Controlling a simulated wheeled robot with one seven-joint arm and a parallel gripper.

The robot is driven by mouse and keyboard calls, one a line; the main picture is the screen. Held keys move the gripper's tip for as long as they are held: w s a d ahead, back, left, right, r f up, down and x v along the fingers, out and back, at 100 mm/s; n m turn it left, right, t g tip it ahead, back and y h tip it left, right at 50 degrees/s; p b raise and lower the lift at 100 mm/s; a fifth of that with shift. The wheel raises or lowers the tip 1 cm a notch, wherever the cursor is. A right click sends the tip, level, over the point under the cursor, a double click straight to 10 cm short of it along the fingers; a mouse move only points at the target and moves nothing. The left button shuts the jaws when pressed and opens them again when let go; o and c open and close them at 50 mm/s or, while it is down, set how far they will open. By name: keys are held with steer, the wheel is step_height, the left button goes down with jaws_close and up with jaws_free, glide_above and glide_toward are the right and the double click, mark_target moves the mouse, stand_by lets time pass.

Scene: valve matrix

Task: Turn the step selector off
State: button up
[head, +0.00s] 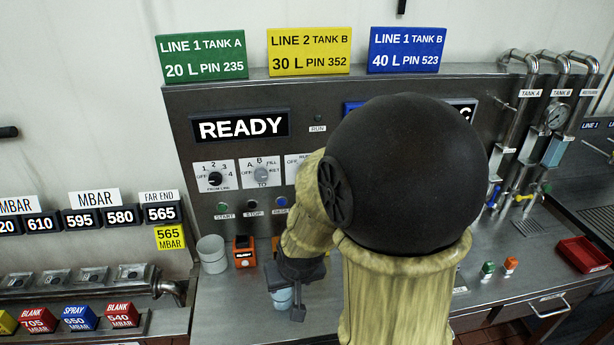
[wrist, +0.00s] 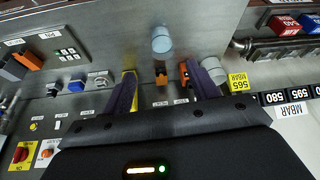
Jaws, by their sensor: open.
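The selector row is on the upright panel in the head view. The left selector (head: 214,180) has a dark knob with 1, 2, 3 and OFF marks. The middle selector (head: 261,175) has a grey knob with A, B and FILL marks. A third selector plate (head: 292,168) is mostly hidden behind my arm. I cannot read which one is labelled step. My gripper (head: 297,298) is low over the worktop, below and apart from the selectors. In the wrist view its purple fingers (wrist: 160,80) are spread, with nothing held.
A grey cup (head: 212,254) and an orange device (head: 244,251) stand on the worktop left of my gripper. A pale blue cup (head: 283,299) is close by it. Push buttons (head: 252,204) sit under the selectors. A red tray (head: 584,255) lies at the far right.

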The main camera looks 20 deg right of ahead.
steer(key=w+d+f+m+t+h+b, duration=0.1)
steer(key=w+d+f+m+t+h, duration=0.3)
steer(key=w+d, duration=0.6)
steer(key=w+d+r+t+b, duration=0.1)
steer(key=w+d+r+t, duration=0.3)
steer(key=t, duration=0.5)
steer(key=shift+w+r+h, duration=0.4)
steer(key=shift+w+r, duration=0.35)
steer(key=shift+w, duration=0.45)
steer(key=shift+w, duration=0.1)
steer(key=p+x, duration=0.7)
steer(key=x, duration=1)
steer(key=shift+w+d, duration=0.1)
steer(key=shift+w, duration=0.05)
steer(key=c, duration=1)
